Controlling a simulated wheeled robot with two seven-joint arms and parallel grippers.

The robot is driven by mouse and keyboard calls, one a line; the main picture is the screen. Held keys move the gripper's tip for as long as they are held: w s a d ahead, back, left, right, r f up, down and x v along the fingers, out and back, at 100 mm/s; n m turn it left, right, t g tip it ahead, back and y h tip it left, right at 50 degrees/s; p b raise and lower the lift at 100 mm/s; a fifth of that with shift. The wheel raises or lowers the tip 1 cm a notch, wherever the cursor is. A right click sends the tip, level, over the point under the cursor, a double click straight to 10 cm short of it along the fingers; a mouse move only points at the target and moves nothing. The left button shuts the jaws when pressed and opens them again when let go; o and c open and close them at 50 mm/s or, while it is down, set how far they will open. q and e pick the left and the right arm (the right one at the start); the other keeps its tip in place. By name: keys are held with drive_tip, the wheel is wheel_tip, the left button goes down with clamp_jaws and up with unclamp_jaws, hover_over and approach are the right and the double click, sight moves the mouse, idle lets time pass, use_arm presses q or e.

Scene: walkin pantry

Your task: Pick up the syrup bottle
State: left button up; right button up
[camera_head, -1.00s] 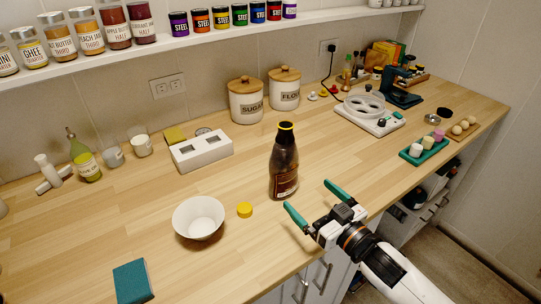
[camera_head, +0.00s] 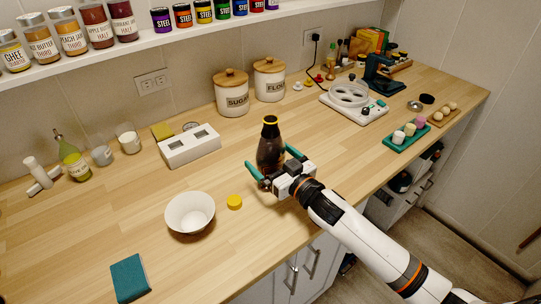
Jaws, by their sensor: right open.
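The syrup bottle (camera_head: 270,146) is dark brown with a yellow ring at its neck and stands upright on the wooden counter. My right gripper (camera_head: 270,160) is open, with its green-tipped fingers on either side of the bottle's body. The gripper hides the lower part of the bottle, and I cannot tell whether a finger touches it. A yellow cap (camera_head: 234,202) lies on the counter to the left of the gripper. My left gripper does not show.
A white bowl (camera_head: 190,213) stands left of the cap. A white block with square openings (camera_head: 189,146) and lidded sugar (camera_head: 231,95) and flour (camera_head: 269,80) jars stand behind. A green tray (camera_head: 407,137) lies to the right.

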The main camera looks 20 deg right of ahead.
drive_tip(key=shift+w+a, duration=0.15)
drive_tip(key=shift+w, duration=0.15)
drive_tip(key=shift+s, duration=0.1)
drive_tip(key=shift+c, duration=0.6)
drive_tip(key=c, duration=1.5)
drive_tip(key=shift+r, duration=0.2)
